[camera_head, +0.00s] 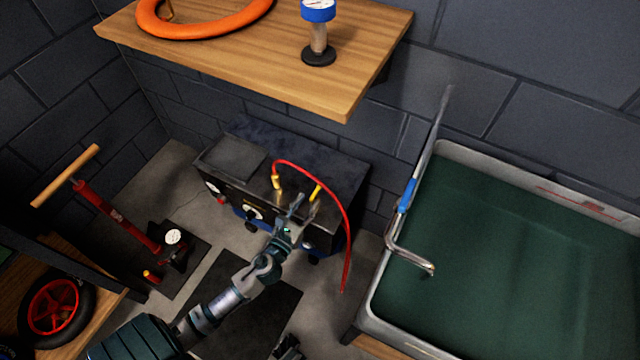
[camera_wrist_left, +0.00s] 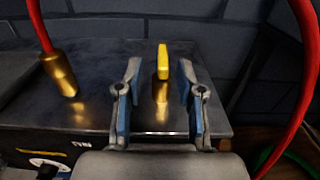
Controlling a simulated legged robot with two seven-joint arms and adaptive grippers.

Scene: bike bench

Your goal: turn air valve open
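The air valve has a yellow lever handle (camera_wrist_left: 163,62) on a brass stem (camera_wrist_left: 161,92), on top of a dark compressor box (camera_head: 345,175). The yellow handle also shows in the head view (camera_head: 315,191). In the left wrist view my left gripper (camera_wrist_left: 157,75) is open, with one finger on each side of the handle and visible gaps to it. In the head view my left gripper (camera_head: 299,205) reaches over the box's front right edge. A small dark part (camera_head: 288,350) at the bottom edge may belong to my right gripper; its fingers do not show clearly.
A red hose (camera_head: 346,225) arches from a brass fitting (camera_head: 277,182) over the box, right of my left gripper. A wooden shelf (camera_head: 350,85) overhangs behind. A green-bottomed basin (camera_head: 500,250) stands right, a red floor pump (camera_head: 115,215) left.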

